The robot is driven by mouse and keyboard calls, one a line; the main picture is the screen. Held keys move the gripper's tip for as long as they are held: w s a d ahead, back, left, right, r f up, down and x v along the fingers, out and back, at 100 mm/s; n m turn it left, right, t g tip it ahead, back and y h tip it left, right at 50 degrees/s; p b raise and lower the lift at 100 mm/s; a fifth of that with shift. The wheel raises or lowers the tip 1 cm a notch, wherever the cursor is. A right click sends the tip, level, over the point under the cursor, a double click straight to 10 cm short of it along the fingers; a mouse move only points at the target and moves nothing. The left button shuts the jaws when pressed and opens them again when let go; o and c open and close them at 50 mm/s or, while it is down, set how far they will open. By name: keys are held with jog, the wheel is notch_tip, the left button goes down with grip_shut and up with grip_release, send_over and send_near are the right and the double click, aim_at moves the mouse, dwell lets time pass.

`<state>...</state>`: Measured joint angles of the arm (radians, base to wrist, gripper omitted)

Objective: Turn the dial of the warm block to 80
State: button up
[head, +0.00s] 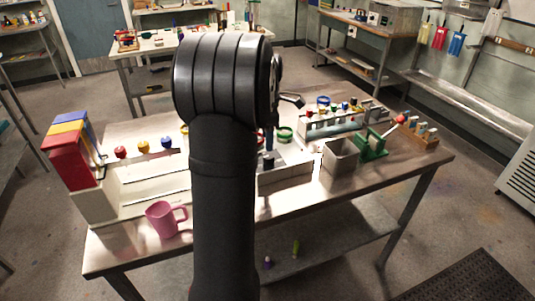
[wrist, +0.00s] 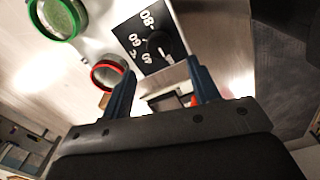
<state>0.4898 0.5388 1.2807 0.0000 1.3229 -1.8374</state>
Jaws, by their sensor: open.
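The warm block's black dial panel (wrist: 150,62) shows in the wrist view, with white numbers that look like 80, 60 and 40. Its round black knob (wrist: 158,42) sits on the panel; a pale mark shows on it, but I cannot tell which number it points to. My gripper (wrist: 161,66) is open, its two blue fingers apart, with their tips near the panel's edge and the knob beyond them. The fingers look empty and I see no contact with the knob. In the head view my own arm hides most of the gripper and the dial.
A green-rimmed round vessel (wrist: 60,18) and a red-rimmed one (wrist: 107,74) stand beside the panel. In the head view, a pink mug (head: 160,220), a grey open bin (head: 341,157) and a green stand (head: 371,147) share the metal table (head: 330,197). The table's front right is clear.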

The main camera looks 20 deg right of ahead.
notch_tip(320, 180, down, 7)
dwell(0.3)
jog(key=c, duration=1)
